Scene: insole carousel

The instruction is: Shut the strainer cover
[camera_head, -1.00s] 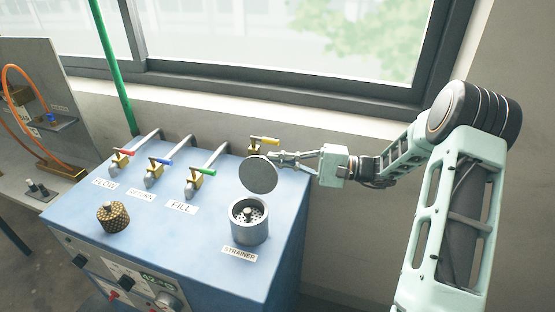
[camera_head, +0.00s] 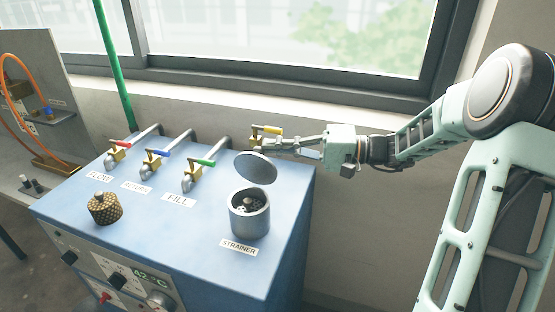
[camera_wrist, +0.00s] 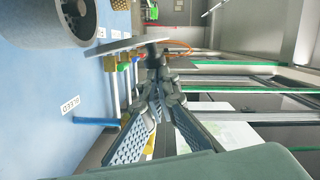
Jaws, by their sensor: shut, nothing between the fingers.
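The strainer (camera_head: 249,221) is a grey metal cup on the blue cabinet, behind its STRAINER label. Its round grey cover (camera_head: 256,168) is tilted up above the cup's back rim, partly lowered, and the cup's inside still shows. My gripper (camera_head: 274,148) is shut and empty, right behind the cover's upper edge; I cannot tell whether it touches. In the wrist view, my gripper's fingertips (camera_wrist: 153,52) are at the cover (camera_wrist: 125,46), seen nearly edge-on, and the strainer cup (camera_wrist: 45,22) is at upper left.
Valves with red, blue and green handles stand along the cabinet's back; a yellow-handled valve (camera_head: 266,131) is close behind my gripper. A perforated brass basket (camera_head: 105,208) sits at left on the cabinet (camera_head: 175,240). The window wall is behind.

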